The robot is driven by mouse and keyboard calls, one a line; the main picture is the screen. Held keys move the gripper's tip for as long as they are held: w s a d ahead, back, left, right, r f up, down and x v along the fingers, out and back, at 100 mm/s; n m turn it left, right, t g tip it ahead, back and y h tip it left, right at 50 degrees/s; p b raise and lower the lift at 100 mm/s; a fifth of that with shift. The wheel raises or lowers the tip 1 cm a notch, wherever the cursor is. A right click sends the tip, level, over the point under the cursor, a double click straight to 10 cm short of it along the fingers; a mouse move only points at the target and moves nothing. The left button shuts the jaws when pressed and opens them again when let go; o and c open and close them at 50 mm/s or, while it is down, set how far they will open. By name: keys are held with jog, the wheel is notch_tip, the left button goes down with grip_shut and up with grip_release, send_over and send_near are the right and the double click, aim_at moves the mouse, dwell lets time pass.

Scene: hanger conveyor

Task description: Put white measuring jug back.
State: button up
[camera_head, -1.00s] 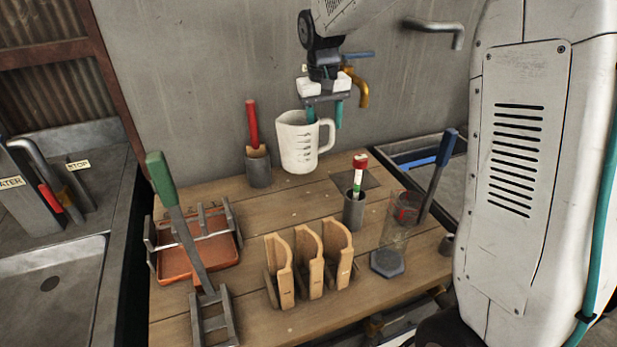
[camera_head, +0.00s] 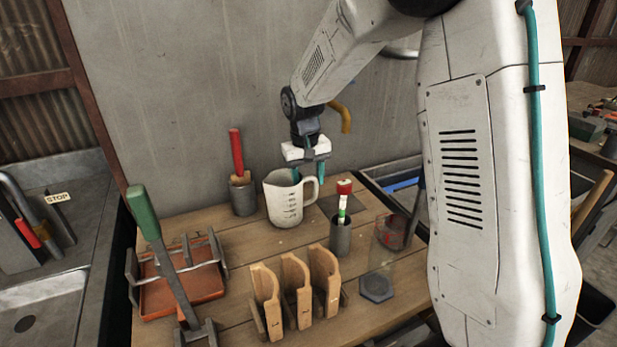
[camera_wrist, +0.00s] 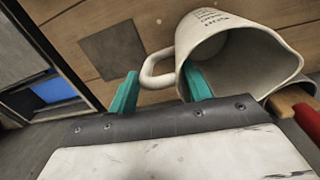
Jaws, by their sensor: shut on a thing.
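The white measuring jug (camera_head: 288,203) has dark graduation marks and its handle at the right. My gripper (camera_head: 308,172) is shut on the jug from above, at the handle side. In the wrist view, one teal finger of my gripper (camera_wrist: 162,88) reaches inside the jug's mouth and the other is outside, beyond the handle. The jug (camera_wrist: 235,60) looks empty. It is slightly tilted and low over the wooden table (camera_head: 210,238); I cannot tell whether it touches the boards. A dark square patch (camera_head: 340,205) lies bare to its right, also in the wrist view (camera_wrist: 113,50).
A red-handled tool in a grey cup (camera_head: 243,195) stands close left of the jug. A grey cup (camera_head: 340,236) with a red-topped stick and a clear beaker (camera_head: 380,260) are in front right. Wooden holders (camera_head: 295,290) and an orange tray (camera_head: 180,290) stand nearer the front.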

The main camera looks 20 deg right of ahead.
jog(key=o, duration=1.6)
jog(key=shift+c, duration=0.2)
notch_tip(320, 180, up, 11)
jog(key=s+a+r, duration=0.1)
jog(key=s+r, duration=0.5)
jog(key=s, duration=0.4)
jog(key=s+f, duration=0.2)
jog(key=s, duration=1)
jog(key=s+a+f+n+t, duration=0.1)
jog(key=s, duration=1.1)
jog(key=shift+s+a+f+y, duration=0.2)
jog(key=shift+s+f+y, duration=0.15)
jog(key=shift+y, duration=0.05)
